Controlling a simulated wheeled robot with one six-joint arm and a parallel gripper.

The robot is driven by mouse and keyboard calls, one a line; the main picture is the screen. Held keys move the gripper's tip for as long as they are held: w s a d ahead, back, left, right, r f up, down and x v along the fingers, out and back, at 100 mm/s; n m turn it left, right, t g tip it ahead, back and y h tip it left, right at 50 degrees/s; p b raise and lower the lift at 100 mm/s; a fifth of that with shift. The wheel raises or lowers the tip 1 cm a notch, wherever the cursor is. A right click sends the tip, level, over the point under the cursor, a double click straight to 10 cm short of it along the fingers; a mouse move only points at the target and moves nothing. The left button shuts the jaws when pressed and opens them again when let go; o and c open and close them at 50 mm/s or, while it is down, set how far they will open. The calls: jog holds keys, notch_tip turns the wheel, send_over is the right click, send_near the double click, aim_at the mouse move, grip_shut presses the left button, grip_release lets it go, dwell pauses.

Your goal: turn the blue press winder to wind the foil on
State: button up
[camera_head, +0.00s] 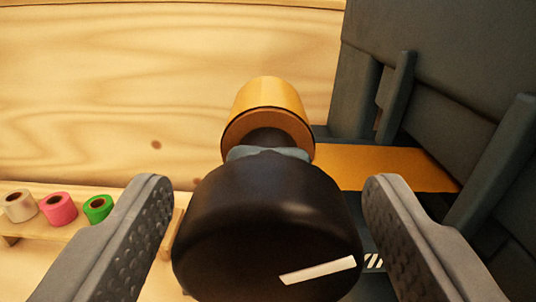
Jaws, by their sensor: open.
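The winder is a large black knob (265,225) with a white stripe on its lower right face, in the middle of the view. Behind it, on the same line, is a gold foil roll (268,98), with a small grey-blue piece (238,153) between them. A flat strip of gold foil (385,168) runs right from the roll into the dark slate-coloured press (450,60). My gripper (268,186) is open, with one ridged finger on each side of the knob. The fingers look apart from the knob, though contact low down is hard to judge.
On a wooden shelf at left stand a cream roll (20,207), a pink roll (58,209) and a green roll (98,209). A wooden wall (130,90) closes the back. Dark press posts (490,165) stand close to my right finger.

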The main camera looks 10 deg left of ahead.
jog(key=shift+w+a, duration=0.1)
jog(key=shift+w, duration=0.3)
jog(key=c, duration=1)
jog(key=shift+m, duration=0.4)
jog(key=m, duration=0.6)
jog(key=shift+m, duration=0.3)
jog(key=m, duration=0.4)
jog(key=shift+f, duration=0.1)
